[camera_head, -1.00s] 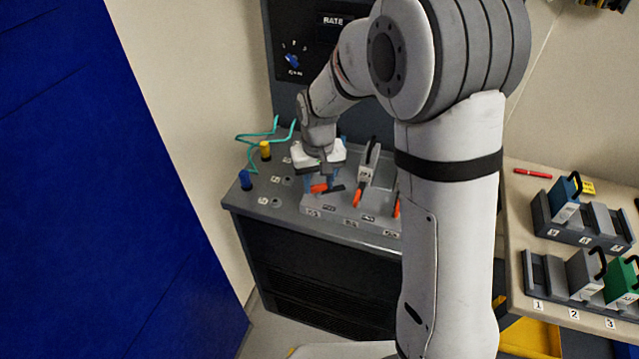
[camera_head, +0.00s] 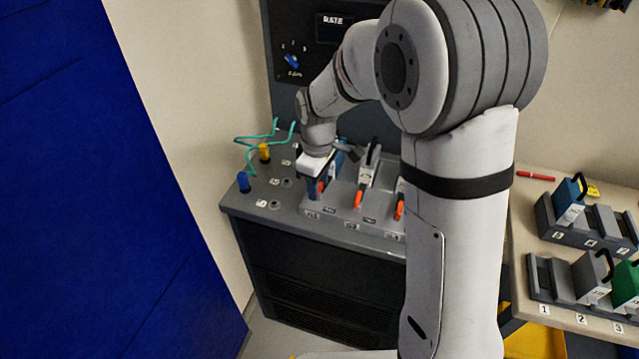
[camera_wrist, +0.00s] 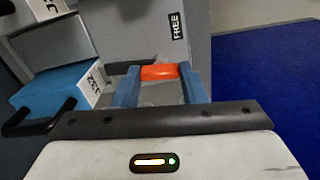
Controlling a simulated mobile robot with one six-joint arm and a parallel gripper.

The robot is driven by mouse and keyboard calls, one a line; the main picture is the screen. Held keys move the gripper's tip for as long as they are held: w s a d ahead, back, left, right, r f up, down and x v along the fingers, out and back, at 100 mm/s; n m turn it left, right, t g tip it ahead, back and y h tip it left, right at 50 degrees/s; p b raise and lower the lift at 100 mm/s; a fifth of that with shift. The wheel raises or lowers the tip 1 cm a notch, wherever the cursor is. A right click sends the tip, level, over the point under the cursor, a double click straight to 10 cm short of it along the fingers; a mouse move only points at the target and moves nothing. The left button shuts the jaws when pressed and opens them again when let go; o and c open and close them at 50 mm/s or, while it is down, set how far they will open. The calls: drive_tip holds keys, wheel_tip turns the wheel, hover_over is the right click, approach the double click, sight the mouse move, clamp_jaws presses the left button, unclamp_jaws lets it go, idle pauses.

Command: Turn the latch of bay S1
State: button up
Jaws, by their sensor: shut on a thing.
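The orange latch lever (camera_head: 321,187) is at the leftmost bay of the grey bay block (camera_head: 335,222), at its front edge. The wrist view shows the lever (camera_wrist: 160,72) lying between my two blue fingers. My gripper (camera_head: 317,190) is shut on it, pointing down. A blue module with a black handle (camera_wrist: 62,95) stands beside the gripper in the wrist view. Most of the bay is hidden by my gripper in the head view, and its label is too small to read surely.
A grey module with a black handle (camera_head: 368,168) and more orange levers (camera_head: 358,198) are just right. Yellow (camera_head: 264,152) and blue (camera_head: 243,181) plugs with teal cables stand left. A bench with module racks (camera_head: 580,235) is far right. A blue panel (camera_head: 90,200) fills the left.

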drive_tip(key=shift+n, duration=0.6)
drive_tip(key=o, duration=1)
wheel_tip(320, 180, up, 7)
drive_tip(key=shift+r+b, duration=0.15)
drive_tip(key=shift+b, duration=0.15)
drive_tip(key=shift+r, duration=0.25)
